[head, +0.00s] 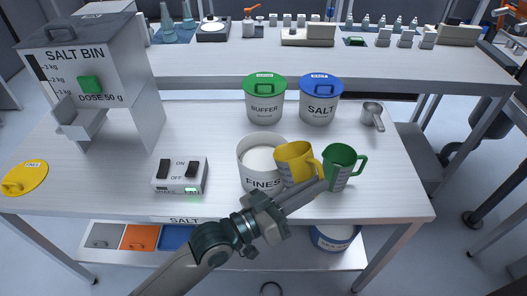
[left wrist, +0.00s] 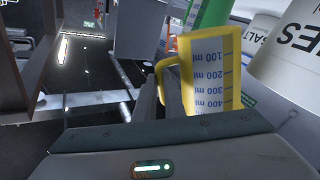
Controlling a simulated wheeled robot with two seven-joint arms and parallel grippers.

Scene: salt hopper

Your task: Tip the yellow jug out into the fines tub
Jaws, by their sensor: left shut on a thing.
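The yellow jug (head: 295,161) is in front of the right rim of the white fines tub (head: 258,180) in the head view, close to upright with perhaps a slight tilt. Its contents cannot be made out. The tub is open and holds white material. My left gripper (head: 317,187) is shut on the jug's handle, on the jug's right side. In the left wrist view the yellow jug (left wrist: 212,70) shows its blue millilitre scale, with the handle at the fingers (left wrist: 160,98). The fines tub (left wrist: 285,65) appears inverted at the upper right there. My right gripper is not in view.
A green jug (head: 342,167) stands close right of the yellow one. The lidded buffer tub (head: 265,105) and salt tub (head: 318,107) stand behind. A switch box (head: 180,175), the salt bin (head: 90,80) and a yellow lid (head: 25,178) are to the left. A metal scoop (head: 372,113) lies right.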

